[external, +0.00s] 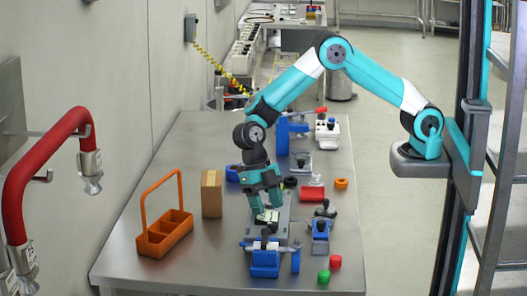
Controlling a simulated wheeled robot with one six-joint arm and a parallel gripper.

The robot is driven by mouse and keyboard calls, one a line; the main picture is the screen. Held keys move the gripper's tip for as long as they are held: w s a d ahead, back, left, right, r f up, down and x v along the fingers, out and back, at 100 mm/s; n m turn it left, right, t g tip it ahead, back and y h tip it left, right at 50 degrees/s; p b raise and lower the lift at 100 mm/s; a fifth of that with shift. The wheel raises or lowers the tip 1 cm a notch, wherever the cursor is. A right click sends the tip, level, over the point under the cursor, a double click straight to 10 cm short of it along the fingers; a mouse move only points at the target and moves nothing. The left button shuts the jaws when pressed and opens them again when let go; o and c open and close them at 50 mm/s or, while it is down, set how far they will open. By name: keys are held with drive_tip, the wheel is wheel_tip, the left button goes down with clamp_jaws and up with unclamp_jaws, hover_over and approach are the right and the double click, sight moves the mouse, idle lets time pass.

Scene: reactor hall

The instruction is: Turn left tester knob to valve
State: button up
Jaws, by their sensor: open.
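My gripper (268,207) points down over the middle of the steel table, fingers apart. It is directly above or around a small pale and dark object (267,217) on a grey plate (283,213); I cannot tell if it touches it. A white device (327,134) with small dark parts on top stands at the far right of the table, apart from my gripper. It may be the tester, but its knobs and markings are too small to read. A blue fixture (265,262) with a dark top part stands in front of my gripper.
A second blue fixture (283,135) stands at the back, a small blue device (320,236) at right. The front left table is clear.

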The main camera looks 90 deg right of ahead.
sight(272, 223)
drive_tip(key=shift+p+x, duration=0.35)
drive_tip(key=shift+x, duration=1.85)
drive_tip(key=shift+c, duration=0.4)
drive_tip(key=c, duration=0.8)
drive_tip(key=shift+f+m+t+b, duration=0.2)
drive_tip(key=shift+m+t+b, duration=0.2)
drive_tip(key=shift+m+b, duration=0.65)
drive_tip(key=shift+c, duration=0.2)
drive_tip(key=shift+s+d+r+m+t+y+b, duration=0.1)
drive_tip(key=shift+m+t+y+b, duration=0.15)
drive_tip(key=shift+m, duration=0.4)
drive_tip(key=shift+r+m+t+y+b, duration=0.1)
drive_tip(key=shift+m+t+y+b, duration=0.1)
drive_tip(key=shift+m, duration=0.4)
drive_tip(key=o, duration=0.9)
